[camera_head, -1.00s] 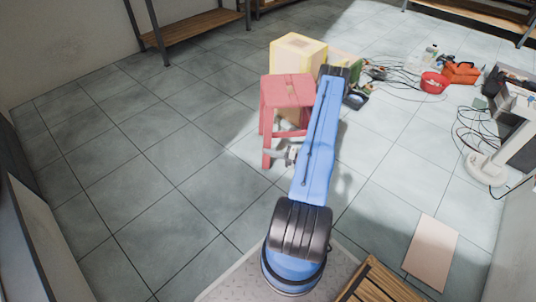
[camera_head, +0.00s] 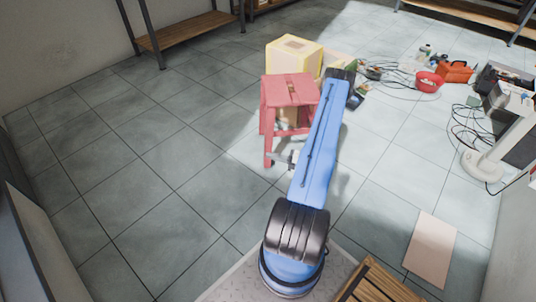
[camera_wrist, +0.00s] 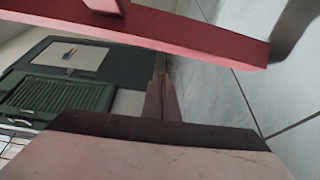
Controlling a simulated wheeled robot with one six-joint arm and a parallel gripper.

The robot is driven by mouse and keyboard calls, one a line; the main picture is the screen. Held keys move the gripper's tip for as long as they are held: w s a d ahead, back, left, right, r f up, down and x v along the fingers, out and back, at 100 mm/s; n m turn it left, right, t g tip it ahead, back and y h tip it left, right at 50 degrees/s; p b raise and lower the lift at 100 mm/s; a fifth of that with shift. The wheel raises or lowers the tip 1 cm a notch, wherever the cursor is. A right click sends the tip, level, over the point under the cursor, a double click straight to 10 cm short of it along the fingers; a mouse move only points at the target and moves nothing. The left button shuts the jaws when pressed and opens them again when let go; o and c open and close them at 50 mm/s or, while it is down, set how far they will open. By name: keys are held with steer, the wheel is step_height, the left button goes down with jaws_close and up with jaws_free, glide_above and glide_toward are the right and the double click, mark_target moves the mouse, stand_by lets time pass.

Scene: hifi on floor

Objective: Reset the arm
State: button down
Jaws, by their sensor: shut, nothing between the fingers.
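My blue arm reaches forward from the bottom middle of the head view, over the right side of a red stool (camera_head: 290,90). My gripper (camera_head: 276,158) shows as a small grey shape left of the arm, low beside the stool's legs. In the wrist view, my gripper (camera_wrist: 162,98) has its narrow fingers together, with nothing between them. Red bars of the stool (camera_wrist: 150,32) cross the top of that view, close to the camera. I cannot tell whether the gripper touches the stool.
A yellow-edged box (camera_head: 294,52) stands behind the stool. A red bowl (camera_head: 429,82), an orange bag (camera_head: 455,71) and loose cables lie at the right. A flat cardboard piece (camera_head: 430,250) lies lower right. The tiled floor at left is clear.

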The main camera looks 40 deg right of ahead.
steer(key=v, duration=0.7)
steer(key=shift+a, duration=0.1)
